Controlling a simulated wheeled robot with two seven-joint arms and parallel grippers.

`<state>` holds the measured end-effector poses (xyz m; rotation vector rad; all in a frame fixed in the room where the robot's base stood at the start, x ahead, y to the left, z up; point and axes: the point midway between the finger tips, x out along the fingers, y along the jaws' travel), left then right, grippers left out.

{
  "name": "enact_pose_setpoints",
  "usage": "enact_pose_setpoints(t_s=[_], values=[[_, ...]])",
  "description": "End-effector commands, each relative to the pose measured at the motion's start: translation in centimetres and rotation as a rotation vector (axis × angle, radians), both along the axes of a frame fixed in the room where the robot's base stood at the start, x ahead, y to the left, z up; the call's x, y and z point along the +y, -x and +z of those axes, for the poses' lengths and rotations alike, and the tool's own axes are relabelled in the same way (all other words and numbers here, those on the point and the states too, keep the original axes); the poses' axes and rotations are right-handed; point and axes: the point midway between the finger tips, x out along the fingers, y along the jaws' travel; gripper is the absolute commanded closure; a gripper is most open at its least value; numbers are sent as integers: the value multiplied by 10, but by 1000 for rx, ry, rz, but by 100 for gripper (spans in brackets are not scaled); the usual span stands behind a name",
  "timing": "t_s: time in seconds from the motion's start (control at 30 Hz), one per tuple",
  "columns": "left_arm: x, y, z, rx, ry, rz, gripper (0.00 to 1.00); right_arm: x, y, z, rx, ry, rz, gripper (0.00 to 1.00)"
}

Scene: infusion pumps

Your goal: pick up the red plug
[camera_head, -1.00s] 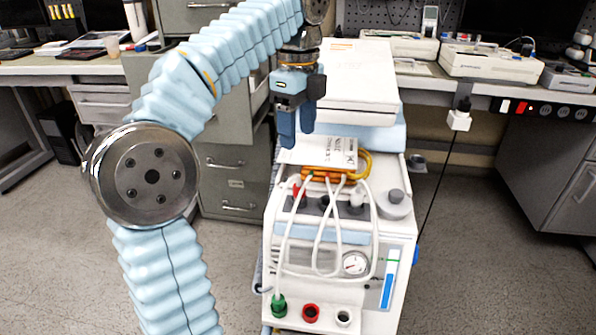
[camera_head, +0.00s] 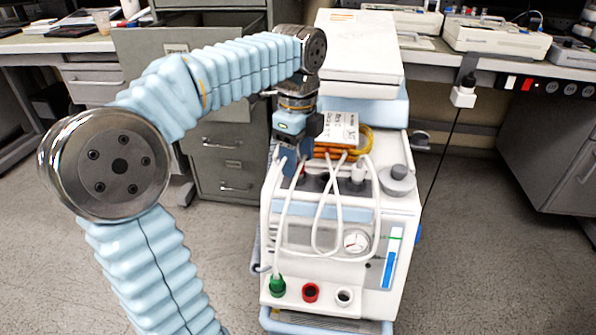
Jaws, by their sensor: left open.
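The red plug stood upright at the left end of the plug row on top of the white pump machine (camera_head: 400,212) in the earlier view. My left gripper's fingers now cover that spot, so the plug is almost wholly hidden. My left gripper (camera_head: 291,168) points down at the left of the row, low among the white hoses, with open jaws. I cannot tell whether the fingers straddle the plug or touch it. A white plug (camera_head: 358,172) stands at the row's right. My right gripper is not in view.
White hoses (camera_head: 322,215) loop over the machine's front. A grey knob (camera_head: 397,177) is at right. A large white box (camera_head: 358,50) rises behind.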

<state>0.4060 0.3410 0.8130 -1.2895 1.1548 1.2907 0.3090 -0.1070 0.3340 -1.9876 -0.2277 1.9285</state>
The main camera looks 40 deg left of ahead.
Motion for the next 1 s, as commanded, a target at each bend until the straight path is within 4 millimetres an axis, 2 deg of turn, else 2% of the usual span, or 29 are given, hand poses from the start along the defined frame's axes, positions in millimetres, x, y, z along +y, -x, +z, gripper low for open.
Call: enact_pose_setpoints(t_s=[0.1, 0.3, 0.6, 0.7, 1.0], values=[[0, 0, -9, 1, 0, 0, 42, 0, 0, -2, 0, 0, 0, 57], [0, 0, -9, -1, 1, 0, 42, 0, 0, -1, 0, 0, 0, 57], [0, 0, -9, 0, 1, 0, 88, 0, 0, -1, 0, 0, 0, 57], [0, 0, -9, 0, 1, 0, 100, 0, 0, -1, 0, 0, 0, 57], [0, 0, -8, -1, 1, 0, 100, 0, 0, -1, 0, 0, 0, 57]])
